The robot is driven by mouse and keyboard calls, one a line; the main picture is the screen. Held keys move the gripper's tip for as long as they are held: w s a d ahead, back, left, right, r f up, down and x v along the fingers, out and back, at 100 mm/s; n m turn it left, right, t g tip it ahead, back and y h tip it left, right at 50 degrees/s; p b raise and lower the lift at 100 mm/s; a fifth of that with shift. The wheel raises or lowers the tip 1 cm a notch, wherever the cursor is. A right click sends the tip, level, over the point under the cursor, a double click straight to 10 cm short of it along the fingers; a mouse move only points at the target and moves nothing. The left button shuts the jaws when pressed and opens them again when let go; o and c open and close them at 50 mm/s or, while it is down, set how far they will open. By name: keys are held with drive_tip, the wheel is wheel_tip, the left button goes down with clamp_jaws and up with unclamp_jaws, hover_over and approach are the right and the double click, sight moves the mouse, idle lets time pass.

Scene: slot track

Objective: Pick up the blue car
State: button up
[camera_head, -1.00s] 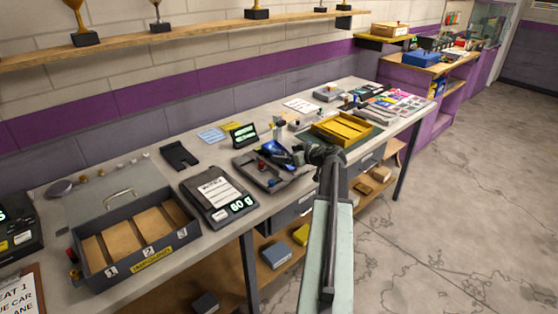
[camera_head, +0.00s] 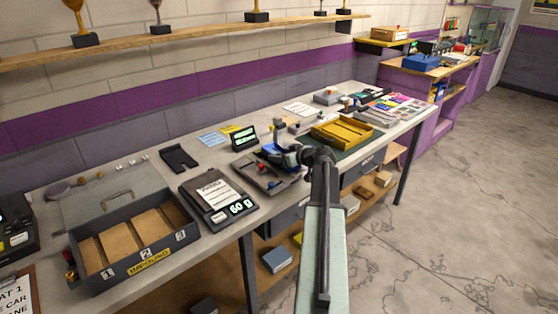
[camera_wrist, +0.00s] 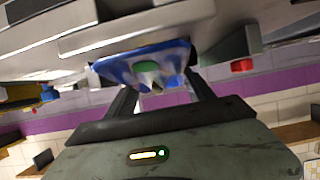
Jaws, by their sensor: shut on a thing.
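The blue car (camera_wrist: 140,66) is between the two fingers of my gripper (camera_wrist: 158,82) in the wrist view, and the gripper is shut on it. The car is blue with a white and green patch in its middle. In the head view the blue car (camera_head: 270,150) shows only in part beside my gripper (camera_head: 280,151), above the back part of a dark grey tray (camera_head: 262,182). My wrist hides part of the car there. I cannot tell how far the car is above the tray.
A grey scale reading 60 g (camera_head: 216,197) lies left of the tray. The impound box (camera_head: 122,278) with numbered lanes stands at the front left. A yellow tray (camera_head: 342,131) is to the right. A small green display (camera_head: 243,138) stands behind.

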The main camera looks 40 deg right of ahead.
sight(281, 152)
drive_tip(key=shift+r, duration=0.15)
drive_tip(key=shift+r+p, duration=0.3)
drive_tip(key=shift+p, duration=0.15)
wheel_tip(281, 152, up, 3)
drive_tip(key=p, duration=0.3)
drive_tip(key=shift+r, duration=0.15)
drive_tip(key=s+d+p, duration=0.1)
drive_tip(key=s+d, duration=0.2)
drive_tip(key=s, duration=1.2)
drive_tip(key=shift+s+r, duration=0.35)
drive_tip(key=shift+r, duration=0.05)
